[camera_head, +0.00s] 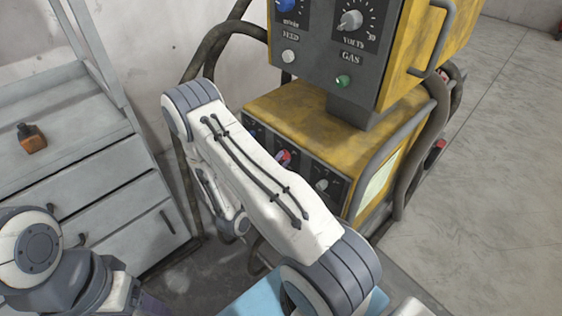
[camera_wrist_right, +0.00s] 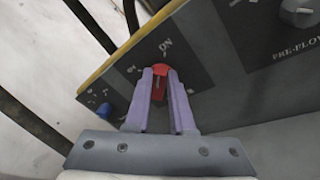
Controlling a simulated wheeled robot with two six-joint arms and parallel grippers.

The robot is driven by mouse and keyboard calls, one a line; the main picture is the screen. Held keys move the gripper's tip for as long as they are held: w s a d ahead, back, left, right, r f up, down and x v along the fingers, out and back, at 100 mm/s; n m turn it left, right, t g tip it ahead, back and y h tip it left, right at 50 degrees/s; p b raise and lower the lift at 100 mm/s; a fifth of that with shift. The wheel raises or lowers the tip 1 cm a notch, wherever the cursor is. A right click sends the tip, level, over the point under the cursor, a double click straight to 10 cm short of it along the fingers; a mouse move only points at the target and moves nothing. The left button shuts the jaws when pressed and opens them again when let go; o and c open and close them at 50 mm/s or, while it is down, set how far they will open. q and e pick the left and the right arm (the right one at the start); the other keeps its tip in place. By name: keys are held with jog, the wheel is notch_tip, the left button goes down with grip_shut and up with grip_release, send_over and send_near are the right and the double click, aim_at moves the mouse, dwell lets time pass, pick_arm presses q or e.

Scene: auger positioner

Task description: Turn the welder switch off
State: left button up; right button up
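The yellow welder (camera_head: 290,122) stands right of centre in the head view. The red switch (camera_head: 284,157) is on its lower dark panel. In the right wrist view, the red switch (camera_wrist_right: 160,84) sits just below the "ON" mark. My right gripper (camera_wrist_right: 160,80) has its two purple fingers on either side of the switch, with almost no gap, so it looks shut on it. In the head view, my right arm hides this gripper. My left arm shows at the lower left; its gripper cannot be made out.
A blue knob (camera_wrist_right: 103,110) and a grey "PRE-FLOW" knob (camera_wrist_right: 300,12) flank the switch. The upper control box (camera_head: 335,62) overhangs the lower panel. Thick cables (camera_head: 412,160) hang at the welder's right. A grey drawer cabinet (camera_head: 125,205) stands left.

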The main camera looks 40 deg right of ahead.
grip_shut()
jog(key=shift+d, duration=0.1)
jog(key=shift+r+n+p, duration=0.25)
jog(key=shift+n+p, duration=0.45)
jog(key=shift+p, duration=0.1)
jog(key=shift+w+a+r+n+g+y+p, duration=0.1)
jog(key=shift+w+n+g+y+p, duration=0.55)
jog(key=shift+n+p, duration=1.25)
jog(key=shift+w+a+f+n+g+y+p, duration=0.1)
jog(key=shift+n+g+p, duration=1)
jog(key=shift+n, duration=1.45)
jog(key=shift+w+a+r+n+g+y+p, duration=0.1)
jog(key=shift+w+n+g+y+p, duration=0.5)
jog(key=shift+n+p, duration=1.35)
jog(key=shift+s+n+g+h+b, duration=0.15)
jog(key=shift+n+g+h+b, duration=0.15)
jog(key=shift+n, duration=0.1)
